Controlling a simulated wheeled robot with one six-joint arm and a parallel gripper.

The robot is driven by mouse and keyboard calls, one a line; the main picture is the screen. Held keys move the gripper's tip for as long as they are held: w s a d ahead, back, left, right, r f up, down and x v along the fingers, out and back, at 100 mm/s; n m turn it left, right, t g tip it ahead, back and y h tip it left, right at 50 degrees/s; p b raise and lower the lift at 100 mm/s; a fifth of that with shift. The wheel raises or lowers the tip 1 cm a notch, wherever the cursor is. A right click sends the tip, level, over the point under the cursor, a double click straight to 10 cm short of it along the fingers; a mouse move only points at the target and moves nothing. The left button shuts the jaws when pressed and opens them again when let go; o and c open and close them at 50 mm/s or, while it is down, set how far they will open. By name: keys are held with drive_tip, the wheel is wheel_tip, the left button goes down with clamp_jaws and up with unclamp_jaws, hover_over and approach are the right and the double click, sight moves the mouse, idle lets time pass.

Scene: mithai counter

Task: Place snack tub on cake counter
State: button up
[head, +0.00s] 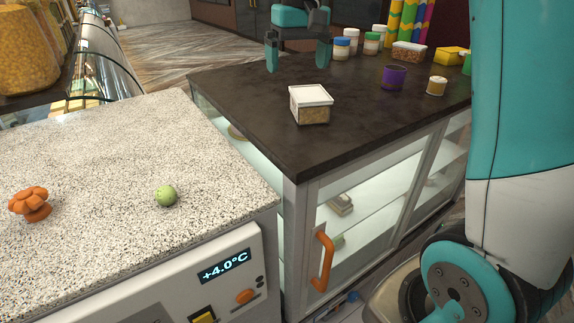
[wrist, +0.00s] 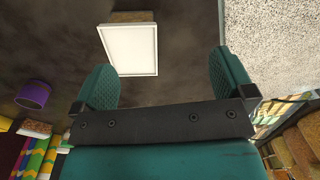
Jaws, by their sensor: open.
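The snack tub (head: 311,104), a clear box of brown snacks with a white lid, stands upright on the dark top (head: 262,118) of a glass-sided display counter, near its front corner. Cakes or boxes show on the shelves inside, so this looks like the cake counter. My gripper (head: 297,62) is open and empty above the dark top, behind the tub in the head view. In the wrist view, the tub's white lid (wrist: 130,49) lies just beyond the fingertips of my gripper (wrist: 164,82), toward the left finger. The fingers do not touch it.
A speckled stone counter (head: 110,150) with a green ball (head: 166,196) and an orange flower-shaped piece (head: 30,204) stands at left. A purple cup (head: 394,77), a small jar (head: 437,86) and several tubs stand farther back. The dark top around the tub is clear.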

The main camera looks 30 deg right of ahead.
drive_tip(key=s+a+f+n+y, duration=0.2)
drive_tip(key=s+a+f+n, duration=0.2)
drive_tip(key=s+a, duration=0.5)
drive_tip(key=s+a+f+n+y, duration=0.2)
drive_tip(key=s+a+f+n, duration=0.2)
drive_tip(key=s+a, duration=0.6)
drive_tip(key=s+n, duration=0.1)
drive_tip(key=s, duration=0.5)
drive_tip(key=shift+s+f, duration=0.15)
drive_tip(key=shift+s, duration=0.15)
